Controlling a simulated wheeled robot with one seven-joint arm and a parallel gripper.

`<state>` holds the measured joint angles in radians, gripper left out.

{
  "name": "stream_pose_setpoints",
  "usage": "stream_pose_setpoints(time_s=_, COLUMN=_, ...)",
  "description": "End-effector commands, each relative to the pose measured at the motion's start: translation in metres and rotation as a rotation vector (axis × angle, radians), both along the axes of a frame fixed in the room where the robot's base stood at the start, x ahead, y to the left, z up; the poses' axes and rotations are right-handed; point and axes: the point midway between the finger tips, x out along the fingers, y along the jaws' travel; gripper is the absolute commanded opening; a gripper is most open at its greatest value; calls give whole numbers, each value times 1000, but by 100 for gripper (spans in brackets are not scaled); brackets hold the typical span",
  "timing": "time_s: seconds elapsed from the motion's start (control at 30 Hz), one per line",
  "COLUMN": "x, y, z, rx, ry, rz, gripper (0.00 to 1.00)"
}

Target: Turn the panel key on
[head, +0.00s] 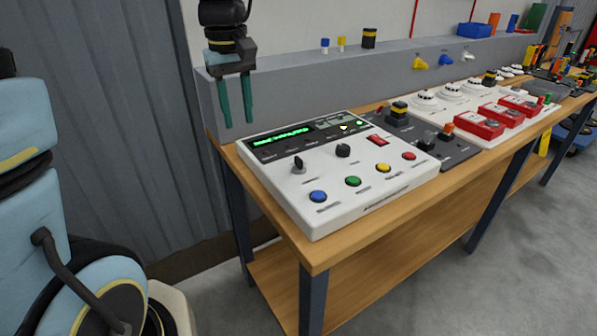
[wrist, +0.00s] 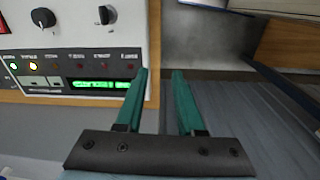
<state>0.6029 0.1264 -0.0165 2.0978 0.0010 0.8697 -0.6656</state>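The white control panel (head: 352,205) lies on the near end of the wooden bench. What looks like its key (head: 298,165), a small dark piece with an upright tab, is on the panel's left part; it also shows at the top of the wrist view (wrist: 106,14). A dark round knob (head: 343,150) sits to its right. I cannot tell the key's on and off marks. My gripper (head: 238,124) points down with its two green fingers apart and nothing between them. It hangs beyond the panel's back left corner, clear of the key.
A green lit display (head: 283,136) and small lamps are at the panel's back. Blue (head: 318,196), green, yellow and red buttons line its front. A grey raised ledge (head: 300,90) stands behind. A dark switch box (head: 430,135) and white board with red boxes crowd the right.

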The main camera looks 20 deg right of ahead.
Motion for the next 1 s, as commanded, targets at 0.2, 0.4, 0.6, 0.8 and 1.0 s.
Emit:
stream_pose_setpoints(time_s=0.2, x=-34, y=-88, z=6, rx=18, ry=30, rz=54, gripper=38)
stream_pose_setpoints(time_s=0.4, x=-47, y=-108, z=11, rx=28, ry=40, rz=82, gripper=38)
stream_pose_setpoints(time_s=0.6, x=-48, y=-107, z=-14, rx=31, ry=43, rz=84, gripper=38)
stream_pose_setpoints(time_s=0.8, x=-48, y=-107, z=-53, rx=32, ry=43, rz=83, gripper=38)
stream_pose_setpoints(time_s=1.0, x=-47, y=-107, z=-81, rx=30, ry=41, rz=83, gripper=38)
